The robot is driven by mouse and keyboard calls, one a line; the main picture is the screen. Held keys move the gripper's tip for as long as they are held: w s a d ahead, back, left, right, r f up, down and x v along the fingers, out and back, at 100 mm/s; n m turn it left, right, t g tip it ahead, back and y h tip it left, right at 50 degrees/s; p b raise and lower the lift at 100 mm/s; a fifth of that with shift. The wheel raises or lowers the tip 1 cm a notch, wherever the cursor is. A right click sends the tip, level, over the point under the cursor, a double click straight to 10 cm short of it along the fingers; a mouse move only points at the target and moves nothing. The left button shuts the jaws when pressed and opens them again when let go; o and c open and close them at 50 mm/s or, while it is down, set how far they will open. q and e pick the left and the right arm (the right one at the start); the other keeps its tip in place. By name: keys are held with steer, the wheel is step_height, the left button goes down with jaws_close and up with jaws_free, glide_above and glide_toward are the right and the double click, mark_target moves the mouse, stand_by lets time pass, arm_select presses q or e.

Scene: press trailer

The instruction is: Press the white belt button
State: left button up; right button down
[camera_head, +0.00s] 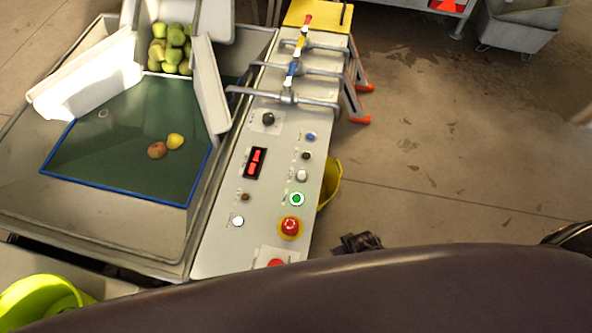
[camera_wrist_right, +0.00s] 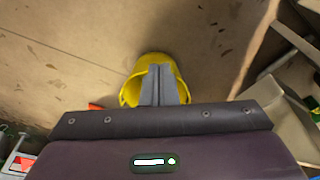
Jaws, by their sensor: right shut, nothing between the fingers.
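The grey control panel (camera_head: 218,252) runs along the right side of the belt. A white button (camera_head: 237,221) sits at its lower left, and a second white button (camera_head: 301,175) sits higher in its right column. The labels are too small to read, so I cannot tell which is the belt button. My right gripper (camera_wrist_right: 160,68) is shut and empty in the right wrist view, in front of a yellow bucket (camera_wrist_right: 130,92). In the head view a large dark arm link of mine fills the bottom and hides the area below. My left gripper is not seen.
A green lit button (camera_head: 297,199) and a red emergency stop (camera_head: 290,227) lie close to the white buttons. Metal levers (camera_head: 305,99) cross the panel's top. The green belt (camera_head: 110,150) carries two fruits. The yellow bucket (camera_head: 331,184) stands right of the panel; floor beyond is clear.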

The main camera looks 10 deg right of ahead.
steer(key=w+r+t, duration=0.1)
steer(key=w+r, duration=0.3)
steer(key=r, duration=0.4)
steer(key=w+r, duration=0.3)
steer(key=r, duration=0.5)
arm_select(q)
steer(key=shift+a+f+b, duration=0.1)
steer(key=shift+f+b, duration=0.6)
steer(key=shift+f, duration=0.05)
arm_select(e)
step_height(320, 180, up, 16)
steer(key=n+t+y, duration=0.3)
steer(key=n+y, duration=0.4)
steer(key=n, duration=1)
glide_above(306, 177)
steer(key=shift+s+r, duration=0.1)
